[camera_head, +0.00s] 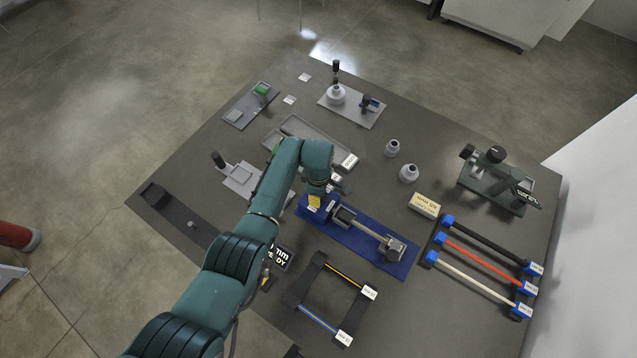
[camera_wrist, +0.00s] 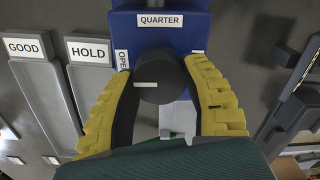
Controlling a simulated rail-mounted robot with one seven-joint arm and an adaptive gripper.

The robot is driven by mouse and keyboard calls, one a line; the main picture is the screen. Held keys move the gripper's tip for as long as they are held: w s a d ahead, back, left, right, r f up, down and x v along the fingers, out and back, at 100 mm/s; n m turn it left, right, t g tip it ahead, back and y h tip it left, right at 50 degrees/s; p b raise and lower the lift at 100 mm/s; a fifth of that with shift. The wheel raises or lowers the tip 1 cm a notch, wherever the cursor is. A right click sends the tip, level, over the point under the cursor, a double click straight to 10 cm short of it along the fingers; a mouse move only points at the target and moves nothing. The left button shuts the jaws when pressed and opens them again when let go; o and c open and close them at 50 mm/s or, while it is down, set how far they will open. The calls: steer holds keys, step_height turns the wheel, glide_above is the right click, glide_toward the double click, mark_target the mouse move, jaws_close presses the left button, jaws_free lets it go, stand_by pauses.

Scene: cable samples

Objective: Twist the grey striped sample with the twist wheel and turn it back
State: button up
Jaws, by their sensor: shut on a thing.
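The twist fixture is a long blue base (camera_head: 402,270) on the table, with dark clamp blocks. A pale rod (camera_head: 367,227), seemingly the sample, spans between the blocks; its stripes are too small to make out. My gripper (camera_head: 314,201) is at the fixture's left end. In the wrist view, its yellow fingers (camera_wrist: 163,100) are shut on the sides of the dark round twist wheel (camera_wrist: 165,70). A white mark on the wheel lies nearly level. A QUARTER label (camera_wrist: 158,20) is above the wheel and a partly hidden OPEN label (camera_wrist: 122,59) to its left.
A rack (camera_head: 485,258) with black, red and white rods stands right of the fixture. A black frame (camera_head: 290,297) with yellow and blue cables lies in front. GOOD (camera_wrist: 28,47) and HOLD (camera_wrist: 89,51) trays lie left in the wrist view. A green-grey press (camera_head: 493,181) stands back right.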

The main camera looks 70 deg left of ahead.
steer(key=shift+f, duration=0.1)
steer(key=o, duration=1.2)
steer(key=shift+r, duration=0.2)
step_height(320, 180, up, 12)
steer(key=shift+f, duration=0.15)
